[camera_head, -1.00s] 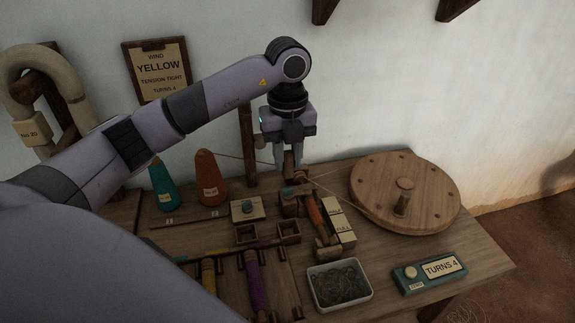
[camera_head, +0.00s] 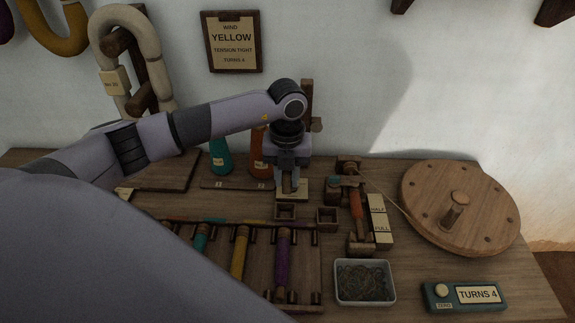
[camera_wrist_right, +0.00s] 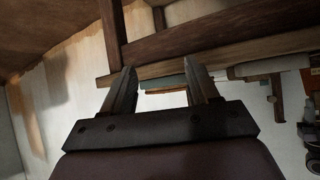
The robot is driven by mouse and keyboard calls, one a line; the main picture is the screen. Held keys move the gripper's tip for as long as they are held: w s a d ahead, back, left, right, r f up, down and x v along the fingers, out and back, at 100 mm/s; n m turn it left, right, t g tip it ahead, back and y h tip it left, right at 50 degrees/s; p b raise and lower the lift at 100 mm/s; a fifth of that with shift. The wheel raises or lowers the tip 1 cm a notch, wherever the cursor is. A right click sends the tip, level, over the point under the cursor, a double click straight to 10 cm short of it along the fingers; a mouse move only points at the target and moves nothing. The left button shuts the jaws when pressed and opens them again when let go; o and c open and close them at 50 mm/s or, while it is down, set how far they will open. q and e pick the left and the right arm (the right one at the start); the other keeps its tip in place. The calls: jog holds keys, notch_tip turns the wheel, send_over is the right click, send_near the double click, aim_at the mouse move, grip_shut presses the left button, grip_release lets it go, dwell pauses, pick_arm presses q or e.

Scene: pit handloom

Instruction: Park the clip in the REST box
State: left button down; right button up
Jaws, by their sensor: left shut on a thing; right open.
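My left gripper (camera_head: 288,188) comes down from above at the middle of the bench. It is shut on a small wooden piece, which I take to be the clip; the fingers hide much of it. Two small open wooden boxes stand just in front: a left box (camera_head: 286,211), almost below the gripper, and a right box (camera_head: 327,218). I cannot read a REST label on either. A pale block (camera_head: 301,190) shows partly behind the fingers. My right gripper (camera_wrist_right: 163,88) is open and empty in the right wrist view, with wooden beams beyond it.
Right of the boxes stand a winder with an orange bobbin (camera_head: 357,209) and a HALF/FULL plate (camera_head: 380,221). A bobbin rack (camera_head: 318,270) is front left; cones stand behind.

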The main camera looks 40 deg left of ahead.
aim_at(285, 193)
pick_arm(q)
jog(key=shift+s+a+f, duration=0.15)
jog(key=shift+a+f, duration=0.05)
jog(key=shift+f, duration=0.05)
jog(key=shift+f+b, duration=0.9)
jog(key=shift+f, duration=0.1)
notch_tip(285, 193, down, 3)
jog(key=b, duration=0.2)
jog(key=shift+f+b, duration=0.15)
jog(key=shift+b, duration=0.2)
jog(key=shift+f+b, duration=0.95)
jog(key=shift+f, duration=0.7)
pick_arm(e)
jog(key=f, duration=0.3)
jog(key=a+f, duration=0.1)
jog(key=shift+w+f, duration=0.2)
jog(key=shift+w, duration=0.2)
pick_arm(q)
jog(key=shift+c, duration=2.4)
grip_release()
jog(key=shift+r, duration=0.15)
